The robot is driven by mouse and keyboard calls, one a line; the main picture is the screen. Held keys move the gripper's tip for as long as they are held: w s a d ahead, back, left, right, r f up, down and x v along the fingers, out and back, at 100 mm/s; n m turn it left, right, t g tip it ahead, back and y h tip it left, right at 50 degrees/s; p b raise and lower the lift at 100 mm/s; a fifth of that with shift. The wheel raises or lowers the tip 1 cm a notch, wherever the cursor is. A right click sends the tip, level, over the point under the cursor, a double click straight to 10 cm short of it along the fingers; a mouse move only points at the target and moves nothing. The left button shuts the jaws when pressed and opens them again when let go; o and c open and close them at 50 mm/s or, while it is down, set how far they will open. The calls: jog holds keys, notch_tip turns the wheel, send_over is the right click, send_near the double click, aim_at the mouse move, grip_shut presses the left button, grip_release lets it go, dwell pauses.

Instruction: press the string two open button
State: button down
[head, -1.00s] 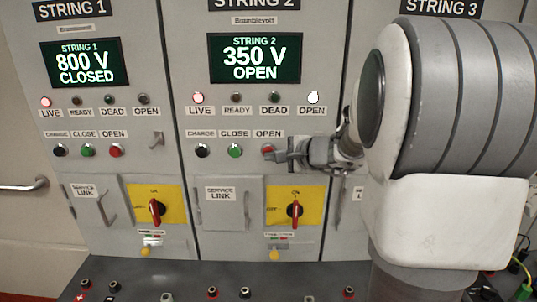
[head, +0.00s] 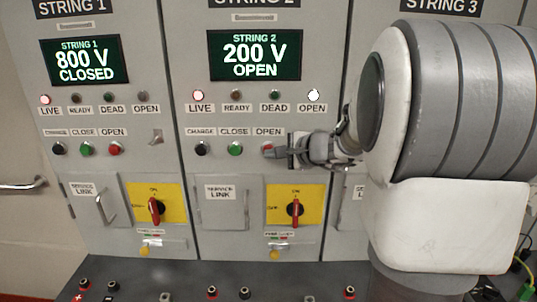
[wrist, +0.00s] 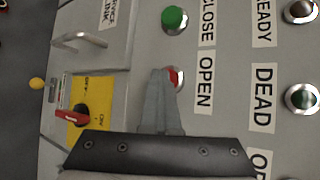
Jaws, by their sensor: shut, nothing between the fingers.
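The red string two open button (head: 267,150) sits under its OPEN label on the middle cabinet. It also shows in the wrist view (wrist: 177,77), partly hidden by my fingers. My gripper (head: 276,152) is shut and empty, with its fingertips at the button; I cannot tell whether they touch it. In the wrist view my gripper (wrist: 160,75) points at the button. The string two display (head: 255,56) reads 200 V OPEN. The LIVE lamp (head: 198,96) glows red and the OPEN lamp (head: 313,96) glows white.
The green close button (head: 235,149) and black charge button (head: 201,149) are left of the open button. Below are a yellow-plated rotary switch (head: 312,203) and a service link door (head: 223,212). A dark ledge (head: 190,277) with terminals runs along the bottom.

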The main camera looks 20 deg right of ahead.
jog(key=shift+d, duration=0.1)
jog(key=s+a+b, duration=0.2)
jog(key=s, duration=0.3)
jog(key=shift+s+a, duration=0.2)
jog(key=shift+s, duration=0.1)
dwell(0.7)
